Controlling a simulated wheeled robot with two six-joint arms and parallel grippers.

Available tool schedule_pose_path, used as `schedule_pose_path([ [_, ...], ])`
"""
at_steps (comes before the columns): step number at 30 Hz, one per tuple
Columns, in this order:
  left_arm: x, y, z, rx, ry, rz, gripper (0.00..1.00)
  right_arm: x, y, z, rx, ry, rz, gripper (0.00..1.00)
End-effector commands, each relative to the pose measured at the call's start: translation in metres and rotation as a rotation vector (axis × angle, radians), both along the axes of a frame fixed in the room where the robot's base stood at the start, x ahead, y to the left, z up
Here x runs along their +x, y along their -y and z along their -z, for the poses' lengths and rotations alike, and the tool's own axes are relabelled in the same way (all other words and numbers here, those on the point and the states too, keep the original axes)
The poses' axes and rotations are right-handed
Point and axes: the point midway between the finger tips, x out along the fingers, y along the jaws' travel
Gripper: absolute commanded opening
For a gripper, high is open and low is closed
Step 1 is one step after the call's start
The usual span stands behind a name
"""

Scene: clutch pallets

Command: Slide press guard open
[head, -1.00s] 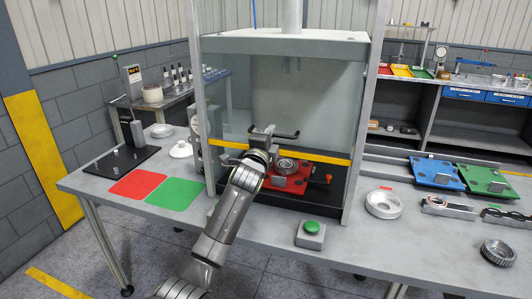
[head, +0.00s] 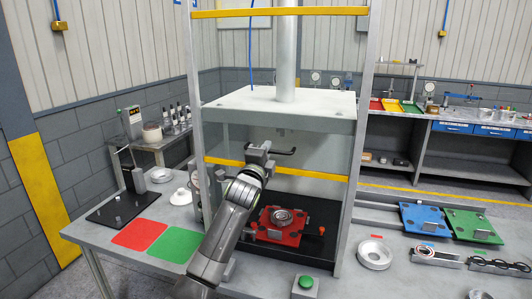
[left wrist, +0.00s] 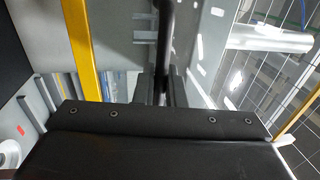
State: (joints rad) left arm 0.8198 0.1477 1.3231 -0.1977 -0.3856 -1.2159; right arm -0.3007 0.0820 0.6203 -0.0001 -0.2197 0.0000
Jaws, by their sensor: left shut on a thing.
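The press guard is a clear panel with a yellow stripe (head: 315,174) across its lower part and a black bar handle (head: 286,151). The stripe stands above the red pallet (head: 272,238), with an open gap below it. My left gripper (head: 268,150) is at the left part of the handle and shut on it. In the left wrist view the handle (left wrist: 165,35) runs as a dark bar between the fingers (left wrist: 161,88), and the yellow stripe (left wrist: 82,45) shows at left. The fingertips are partly hidden in the head view. My right gripper is not in view.
Blue (head: 424,218) and green (head: 470,225) pallets lie at right. Red and green mats lie at left.

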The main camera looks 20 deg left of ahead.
Motion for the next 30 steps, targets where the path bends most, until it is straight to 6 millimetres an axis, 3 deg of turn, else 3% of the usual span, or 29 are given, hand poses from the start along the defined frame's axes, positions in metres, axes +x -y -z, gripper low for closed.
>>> schedule_pose_path([
  [10, 0.000, 0.000, -0.002, 0.001, 0.002, 0.000, 0.00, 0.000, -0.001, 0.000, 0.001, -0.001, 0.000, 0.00],
  [11, 0.000, 0.000, -0.002, 0.001, 0.002, 0.000, 0.14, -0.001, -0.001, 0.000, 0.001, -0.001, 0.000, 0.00],
  [14, 0.000, 0.000, -0.001, 0.001, 0.002, 0.000, 0.25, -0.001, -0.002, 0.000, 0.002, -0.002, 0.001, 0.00],
  [23, -0.001, 0.000, 0.000, 0.000, 0.000, 0.000, 0.25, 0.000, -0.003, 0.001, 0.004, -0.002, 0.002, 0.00],
  [30, -0.019, -0.001, 0.006, -0.001, 0.002, 0.000, 0.25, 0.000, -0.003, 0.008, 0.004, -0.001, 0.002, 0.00],
])
